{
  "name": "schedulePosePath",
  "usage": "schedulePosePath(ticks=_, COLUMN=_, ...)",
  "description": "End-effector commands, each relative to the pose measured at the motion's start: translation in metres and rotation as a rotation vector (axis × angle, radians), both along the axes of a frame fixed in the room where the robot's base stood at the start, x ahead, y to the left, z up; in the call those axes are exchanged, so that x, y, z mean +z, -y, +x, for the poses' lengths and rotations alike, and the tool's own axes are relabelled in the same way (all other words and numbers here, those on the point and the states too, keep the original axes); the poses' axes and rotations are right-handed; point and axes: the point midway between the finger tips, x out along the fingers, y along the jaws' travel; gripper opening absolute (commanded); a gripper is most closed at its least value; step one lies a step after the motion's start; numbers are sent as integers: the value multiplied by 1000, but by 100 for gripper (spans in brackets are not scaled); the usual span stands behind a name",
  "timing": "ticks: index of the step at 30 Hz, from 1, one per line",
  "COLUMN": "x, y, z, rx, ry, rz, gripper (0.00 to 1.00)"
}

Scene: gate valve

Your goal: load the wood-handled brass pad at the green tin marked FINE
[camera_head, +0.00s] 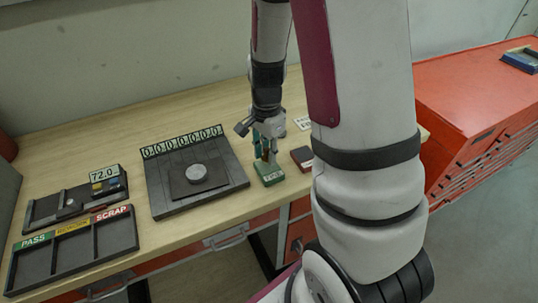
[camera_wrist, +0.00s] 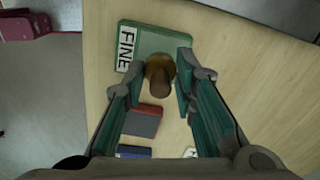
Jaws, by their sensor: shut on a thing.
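The green tin marked FINE (camera_wrist: 142,42) lies at the top of the wrist view. It also shows in the head view (camera_head: 270,176), below my gripper. The wood-handled brass pad (camera_wrist: 160,68) is between my fingers, its brown wooden knob towards the wrist camera and its brass part over the tin. My gripper (camera_wrist: 158,76) is shut on the pad; in the head view my gripper (camera_head: 265,146) points down at the tin. The pad's underside is hidden, so I cannot tell whether it touches the tin.
A red-and-dark box (camera_wrist: 143,121) and a blue one (camera_wrist: 133,152) sit beside the tin. A dark plate with a grey disc (camera_head: 197,174), a gauge reading 72.0 (camera_head: 104,175) and a sorting tray (camera_head: 72,266) are left. A red cabinet (camera_head: 465,95) stands right.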

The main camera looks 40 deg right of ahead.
Motion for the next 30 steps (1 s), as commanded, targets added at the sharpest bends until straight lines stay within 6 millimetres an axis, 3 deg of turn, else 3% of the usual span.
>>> schedulePosePath(ticks=18, x=45, y=0, z=0, rx=2, ry=1, rz=-1, gripper=3)
schedulePosePath(ticks=30, x=48, y=0, z=1, rx=1, ry=1, rz=0, gripper=3)
